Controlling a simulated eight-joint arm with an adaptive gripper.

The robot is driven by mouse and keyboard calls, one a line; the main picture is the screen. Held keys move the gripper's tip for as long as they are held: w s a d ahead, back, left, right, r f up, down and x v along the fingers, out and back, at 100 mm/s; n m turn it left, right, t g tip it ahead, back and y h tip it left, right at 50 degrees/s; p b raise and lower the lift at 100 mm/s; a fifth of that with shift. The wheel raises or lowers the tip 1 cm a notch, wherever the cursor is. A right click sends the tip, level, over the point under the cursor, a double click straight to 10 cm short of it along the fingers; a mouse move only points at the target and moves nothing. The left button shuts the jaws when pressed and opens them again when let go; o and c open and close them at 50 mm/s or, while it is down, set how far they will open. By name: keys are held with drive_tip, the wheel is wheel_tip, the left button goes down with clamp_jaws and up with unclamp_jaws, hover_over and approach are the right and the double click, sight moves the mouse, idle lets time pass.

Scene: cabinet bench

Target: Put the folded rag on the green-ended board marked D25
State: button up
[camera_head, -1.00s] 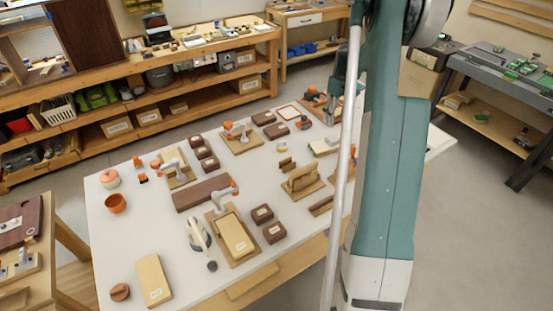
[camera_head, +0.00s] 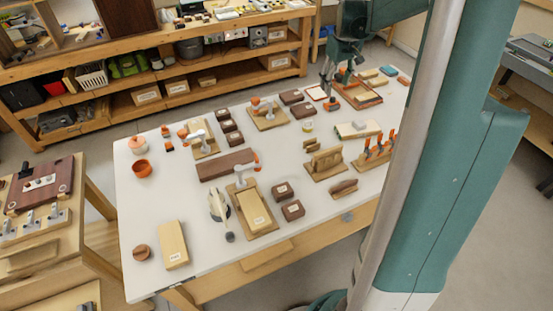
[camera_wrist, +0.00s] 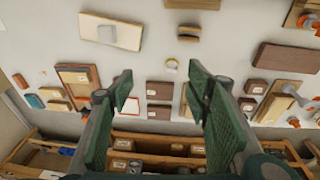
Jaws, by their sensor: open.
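My gripper (camera_wrist: 160,84) hangs over the table's back right part, jaws apart with nothing between them. It shows small in the head view (camera_head: 329,98). A flat white square with a red border (camera_head: 316,92) lies near it and also shows in the wrist view (camera_wrist: 125,105); it may be the folded rag, but I cannot be sure. A pale board (camera_head: 345,131) with a grey-white piece on it lies nearer the front; the wrist view shows it at the top left (camera_wrist: 88,29). No D25 marking is legible, so I cannot tell which board it names.
Two dark brown boxes (camera_head: 291,97) stand beside the white square. A wooden tray (camera_head: 357,92) lies right of my gripper. The table's front left (camera_head: 140,205) has free room.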

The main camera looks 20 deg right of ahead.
drive_tip(key=s+a+r+t, duration=0.1)
drive_tip(key=s+a+r, duration=0.25)
drive_tip(key=a, duration=0.45)
drive_tip(key=s+a+r+t, duration=0.1)
drive_tip(key=s+a+r, duration=0.1)
drive_tip(key=s+a, duration=0.45)
drive_tip(key=s+a+r, duration=0.2)
drive_tip(key=a+r, duration=0.1)
drive_tip(key=a, duration=0.6)
drive_tip(key=s+a+f+t+y, duration=0.1)
drive_tip(key=s+a+f+t, duration=0.2)
drive_tip(key=s+a, duration=1.2)
drive_tip(key=shift+s+a+f, duration=0.25)
drive_tip(key=shift+s+f, duration=0.1)
drive_tip(key=shift+s, duration=0.8)
